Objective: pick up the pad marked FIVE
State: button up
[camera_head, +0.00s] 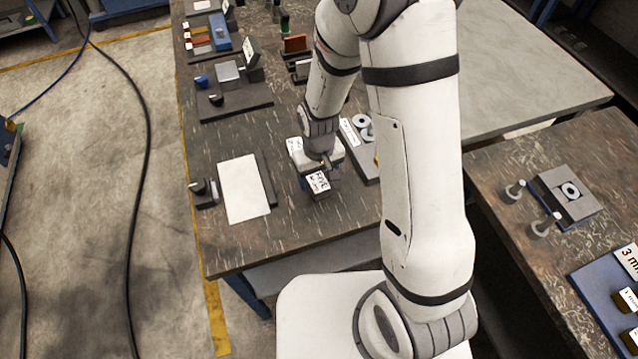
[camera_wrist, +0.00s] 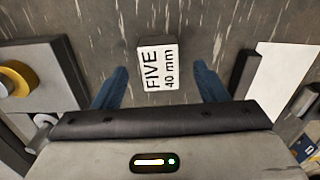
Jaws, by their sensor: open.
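The pad marked FIVE (camera_wrist: 157,68) is a small block with a white top reading "FIVE 40 mm". It lies on the dark worktable between my fingertips in the wrist view. In the head view the pad (camera_head: 318,183) sits just in front of my gripper (camera_head: 322,168). My gripper (camera_wrist: 160,85) is open, with one blue finger on each side of the pad and a gap on both sides. Whether the fingers are at the pad's height cannot be told.
A white sheet on a dark board (camera_head: 243,188) lies left of the pad. A grey plate with rings (camera_head: 362,135) lies to the right, partly hidden by my arm. Fixtures (camera_head: 232,80) stand farther back. Bare tabletop (camera_head: 290,225) lies in front of the pad.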

aim_at(318, 181)
jog(key=shift+w+a+f+p, duration=0.1)
jog(key=shift+w+f+p, duration=0.05)
jog(key=shift+f, duration=0.8)
jog(key=shift+w+f+p, duration=0.1)
jog(key=shift+f+p, duration=0.05)
jog(key=shift+f, duration=0.8)
jog(key=shift+c, duration=0.5)
jog(key=shift+r, duration=0.1)
grip_shut()
